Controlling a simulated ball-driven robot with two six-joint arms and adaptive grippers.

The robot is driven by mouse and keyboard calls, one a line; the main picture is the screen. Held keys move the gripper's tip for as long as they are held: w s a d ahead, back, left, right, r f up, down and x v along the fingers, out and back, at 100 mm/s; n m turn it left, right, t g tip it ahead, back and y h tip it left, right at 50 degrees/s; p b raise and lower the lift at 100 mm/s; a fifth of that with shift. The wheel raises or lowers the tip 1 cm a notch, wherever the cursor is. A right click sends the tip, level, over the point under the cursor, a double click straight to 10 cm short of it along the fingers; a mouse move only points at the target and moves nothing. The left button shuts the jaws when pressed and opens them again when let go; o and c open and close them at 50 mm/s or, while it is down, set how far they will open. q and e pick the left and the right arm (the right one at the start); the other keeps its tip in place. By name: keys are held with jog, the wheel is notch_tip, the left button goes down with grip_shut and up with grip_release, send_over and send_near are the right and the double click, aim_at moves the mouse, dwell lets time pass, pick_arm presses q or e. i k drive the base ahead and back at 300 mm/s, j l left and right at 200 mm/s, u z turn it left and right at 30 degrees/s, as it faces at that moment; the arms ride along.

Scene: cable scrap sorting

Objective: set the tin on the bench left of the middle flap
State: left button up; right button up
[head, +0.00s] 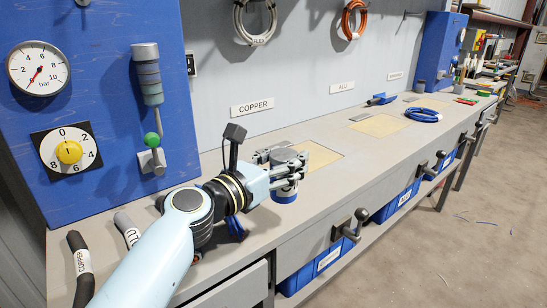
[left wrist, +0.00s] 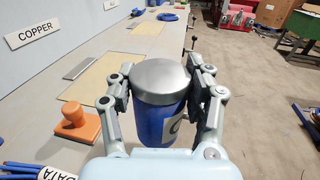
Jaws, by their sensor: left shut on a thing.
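My left gripper (head: 287,168) is shut on a blue tin (head: 284,196) with a grey metal lid. In the left wrist view the tin (left wrist: 158,115) is upright between the two fingers of the left gripper (left wrist: 160,92), with a pale label partly hidden at its right. It is held near the front side of the bench (head: 240,226); its height above the top is hard to tell. Three tan flaps lie along the bench: a near one (head: 318,155) partly behind my gripper, the middle flap (head: 380,125), and a far one (head: 431,103). My right gripper is out of view.
An orange stamp (left wrist: 78,124) and blue cables labelled DATA (left wrist: 36,170) lie left of the tin in the wrist view. A blue cable coil (head: 424,115) and blue scoop (head: 381,99) lie farther along. Levers (head: 350,226) stick out at the front. Bench left of the middle flap looks clear.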

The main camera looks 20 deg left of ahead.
aim_at(364, 147)
jog(key=i+l, duration=1)
jog(key=i, duration=0.2)
jog(key=i+l, duration=0.25)
jog(key=i, duration=0.2)
jog(key=u, duration=0.05)
